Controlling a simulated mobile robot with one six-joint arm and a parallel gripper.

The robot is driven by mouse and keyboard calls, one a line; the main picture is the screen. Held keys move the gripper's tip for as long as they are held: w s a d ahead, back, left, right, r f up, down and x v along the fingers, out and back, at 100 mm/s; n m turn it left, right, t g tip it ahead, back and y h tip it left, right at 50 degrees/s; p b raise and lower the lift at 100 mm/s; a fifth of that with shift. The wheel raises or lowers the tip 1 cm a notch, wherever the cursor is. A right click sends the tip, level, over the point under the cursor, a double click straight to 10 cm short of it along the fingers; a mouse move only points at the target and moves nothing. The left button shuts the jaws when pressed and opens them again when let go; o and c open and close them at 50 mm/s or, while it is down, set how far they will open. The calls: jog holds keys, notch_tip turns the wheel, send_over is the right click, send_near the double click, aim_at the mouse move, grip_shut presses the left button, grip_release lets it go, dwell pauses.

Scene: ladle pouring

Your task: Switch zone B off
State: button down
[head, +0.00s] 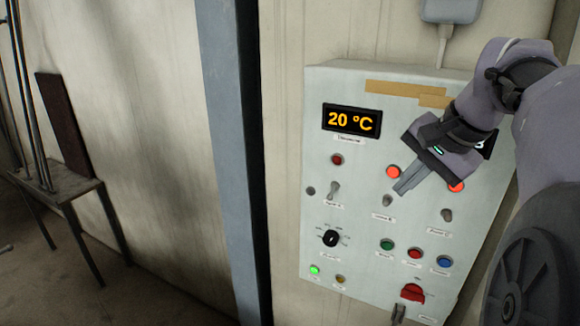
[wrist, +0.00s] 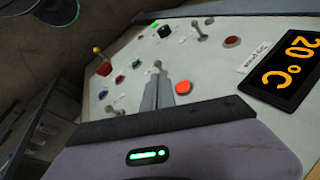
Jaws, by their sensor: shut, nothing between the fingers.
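A pale control panel (head: 360,235) hangs on the wall. Its middle column, which I take as zone B, has a lit orange-red lamp (head: 393,172) above a small metal toggle (head: 387,201); the label is too blurred to read surely. My gripper (head: 399,191) is shut and empty, its tips in front of the panel between that lamp and toggle. I cannot tell whether they touch the toggle or which way it points. In the wrist view the fingers (wrist: 157,88) lie beside the lit lamp (wrist: 183,88) and largely hide the toggle.
The left toggle (head: 334,189) has a dark lamp (head: 337,160); the right toggle (head: 446,215) has a lit lamp (head: 456,186). Below are a black knob (head: 330,238), several push buttons and a red switch (head: 412,293). A display (head: 351,120) reads 20 °C.

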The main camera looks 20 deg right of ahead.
aim_at(387, 201)
jog(key=shift+x, duration=1.2)
jog(key=shift+f+b, duration=0.1)
jog(key=shift+b, duration=0.2)
jog(key=b, duration=0.3)
jog(key=shift+s+a+f+t+h, duration=0.2)
jog(key=shift+t+h, duration=0.1)
jog(key=shift+h, duration=0.1)
